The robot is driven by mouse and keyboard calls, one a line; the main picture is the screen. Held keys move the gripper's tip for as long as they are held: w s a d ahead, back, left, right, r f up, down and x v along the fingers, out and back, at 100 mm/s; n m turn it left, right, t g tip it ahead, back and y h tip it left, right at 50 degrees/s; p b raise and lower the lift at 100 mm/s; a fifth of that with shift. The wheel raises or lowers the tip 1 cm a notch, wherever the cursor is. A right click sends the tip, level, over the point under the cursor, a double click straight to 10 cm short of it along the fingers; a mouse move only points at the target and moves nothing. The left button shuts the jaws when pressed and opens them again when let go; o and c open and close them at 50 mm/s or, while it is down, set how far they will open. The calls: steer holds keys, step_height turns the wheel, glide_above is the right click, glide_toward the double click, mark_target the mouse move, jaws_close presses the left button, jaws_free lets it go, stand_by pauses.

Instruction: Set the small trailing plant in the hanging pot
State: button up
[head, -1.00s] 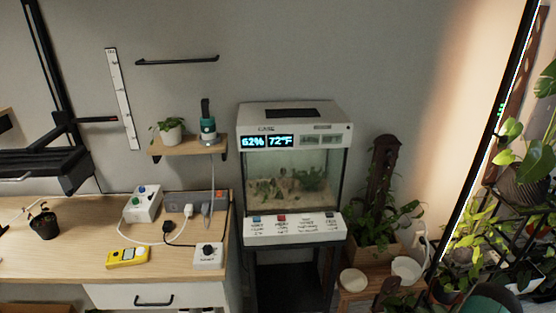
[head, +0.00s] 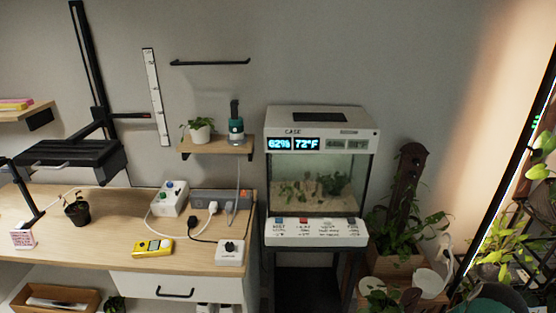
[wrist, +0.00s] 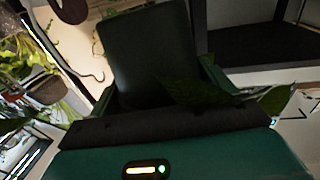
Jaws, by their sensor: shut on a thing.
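My gripper (wrist: 158,88) fills the lower middle of the wrist view, with a green body and a green finger on each side. It is shut on a dark, flat-sided thing, probably a pot. Green leaves, likely of the small trailing plant (wrist: 205,92), stick out beside the gripper. Most of the plant is hidden. I cannot pick out the hanging pot for certain in either view. In the head view a dark teal part, probably of my arm, shows at the bottom right.
A lit terrarium (head: 315,185) stands at the centre. A desk (head: 110,240) with a yellow meter (head: 152,247) is at left. A wall shelf (head: 215,147) holds a white-potted plant (head: 200,130). Plants and a lit black frame crowd the right.

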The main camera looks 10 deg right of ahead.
steer(key=w+a+r+n+y, duration=0.1)
steer(key=w+a+r+y, duration=0.1)
steer(key=a, duration=0.8)
steer(key=w+a+r+n+y, duration=0.2)
steer(key=w+a+r, duration=0.2)
steer(key=a, duration=0.7)
steer(key=w+a+r+n+t+y, duration=0.1)
steer(key=w+a+r+y, duration=0.1)
steer(key=a+r, duration=0.4)
steer(key=w+a, duration=0.1)
steer(key=a, duration=0.4)
steer(key=shift+w+n+y, duration=0.25)
steer(key=shift+n+y, duration=0.05)
steer(key=shift+y, duration=0.1)
